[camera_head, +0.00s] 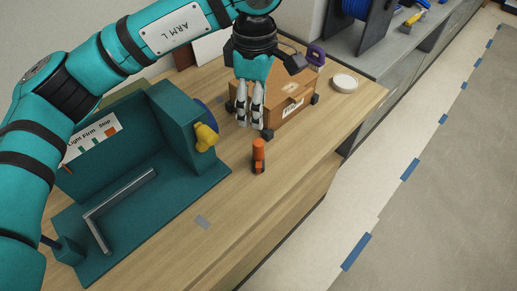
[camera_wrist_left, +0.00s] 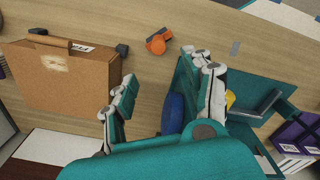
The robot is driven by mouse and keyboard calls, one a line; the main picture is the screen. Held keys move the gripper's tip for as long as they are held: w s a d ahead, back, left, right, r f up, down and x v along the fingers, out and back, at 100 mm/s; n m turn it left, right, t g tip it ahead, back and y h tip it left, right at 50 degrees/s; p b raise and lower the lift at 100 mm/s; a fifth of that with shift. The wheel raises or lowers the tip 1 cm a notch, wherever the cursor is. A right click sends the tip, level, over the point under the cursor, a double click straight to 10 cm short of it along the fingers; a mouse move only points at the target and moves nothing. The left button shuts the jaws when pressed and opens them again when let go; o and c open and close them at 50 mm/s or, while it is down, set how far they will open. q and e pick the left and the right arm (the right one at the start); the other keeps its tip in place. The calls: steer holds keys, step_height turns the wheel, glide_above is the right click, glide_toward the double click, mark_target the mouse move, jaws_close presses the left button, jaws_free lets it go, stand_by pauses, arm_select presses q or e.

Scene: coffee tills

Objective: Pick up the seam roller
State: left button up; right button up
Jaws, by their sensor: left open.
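A small orange tool (camera_head: 258,152), which looks like the seam roller, is on the wooden table near its front edge. In the left wrist view the orange tool (camera_wrist_left: 158,42) lies beyond the fingertips, roughly between them across the picture. My left gripper (camera_head: 250,118) points down in front of the brown box, above and behind the orange tool. Its fingers are apart with nothing between them, as the left wrist view (camera_wrist_left: 166,85) also shows. My right gripper is not in view.
A brown box (camera_head: 290,104) with dark corner feet stands close behind the gripper. A teal stand (camera_head: 175,200) with a yellow knob (camera_head: 206,137) and a grey bent bar (camera_head: 120,205) is to the left. A white round lid (camera_head: 344,83) lies at the right.

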arm_select(q)
glide_above(258, 142)
steer(key=f, duration=0.4)
steer(key=shift+a+p, duration=0.2)
steer(key=shift+p, duration=0.15)
step_height(258, 142, down, 2)
steer(key=shift+w, duration=0.15)
step_height(258, 142, down, 3)
steer(key=shift+r+p, duration=0.15)
steer(key=shift+p, duration=0.25)
steer(key=shift+f, duration=0.2)
steer(key=f, duration=0.1)
steer(key=f+p, duration=0.1)
steer(key=f, duration=0.1)
steer(key=f+p, duration=0.1)
steer(key=shift+d+f, duration=0.2)
steer(key=shift+d, duration=0.05)
steer(key=shift+f, duration=0.3)
steer(key=c, duration=0.5)
jaws_close()
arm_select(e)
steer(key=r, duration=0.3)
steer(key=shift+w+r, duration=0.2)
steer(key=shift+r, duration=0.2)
